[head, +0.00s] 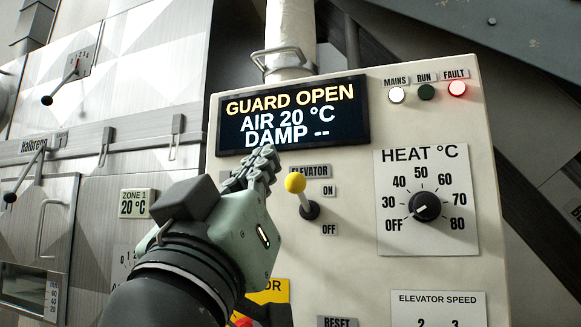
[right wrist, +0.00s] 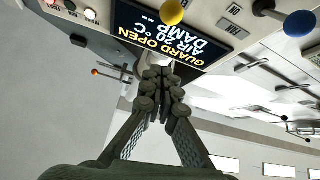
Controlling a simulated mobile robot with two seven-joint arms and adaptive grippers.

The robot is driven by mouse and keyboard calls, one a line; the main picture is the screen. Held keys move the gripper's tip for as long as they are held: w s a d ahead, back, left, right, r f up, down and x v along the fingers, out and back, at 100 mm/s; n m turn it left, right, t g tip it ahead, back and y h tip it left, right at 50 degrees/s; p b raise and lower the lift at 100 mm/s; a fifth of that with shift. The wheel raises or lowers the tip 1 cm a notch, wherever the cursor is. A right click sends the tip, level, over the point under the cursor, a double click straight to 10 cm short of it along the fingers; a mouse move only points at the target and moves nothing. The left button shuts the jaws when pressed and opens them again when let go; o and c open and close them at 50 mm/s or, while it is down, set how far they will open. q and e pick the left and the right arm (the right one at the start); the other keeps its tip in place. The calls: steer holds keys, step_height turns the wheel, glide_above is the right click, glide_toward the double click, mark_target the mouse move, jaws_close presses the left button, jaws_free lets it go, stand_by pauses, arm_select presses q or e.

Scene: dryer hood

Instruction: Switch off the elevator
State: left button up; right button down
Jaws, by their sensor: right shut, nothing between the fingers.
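The elevator switch is a short lever with a yellow ball (head: 295,183) on a dark round base, under the ELEVATOR label. Its ball points up, level with the ON label (head: 328,190); the OFF label (head: 329,229) is lower. My right gripper (head: 264,160) is shut and empty, its fingers pointing up just left of the yellow ball and below the display. In the right wrist view the shut fingertips (right wrist: 160,75) show below the yellow ball (right wrist: 171,12), with a visible gap between. My left gripper is not in view.
The display (head: 292,115) reads GUARD OPEN. The heat dial (head: 426,206) is at right, and the red FAULT lamp (head: 457,88) is lit. A blue-ball lever (right wrist: 299,23) shows in the right wrist view. Dryer levers (head: 60,88) stand at left.

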mark_target(300, 195)
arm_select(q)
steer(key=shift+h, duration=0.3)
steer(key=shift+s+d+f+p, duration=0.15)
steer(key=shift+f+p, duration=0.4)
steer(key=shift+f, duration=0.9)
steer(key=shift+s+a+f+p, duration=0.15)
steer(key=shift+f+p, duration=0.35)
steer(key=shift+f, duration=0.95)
arm_select(e)
steer(key=w+d, duration=0.2)
steer(key=w, duration=0.4)
steer(key=shift+d+r, duration=0.2)
steer(key=shift+r, duration=0.05)
steer(key=shift+f, duration=0.15)
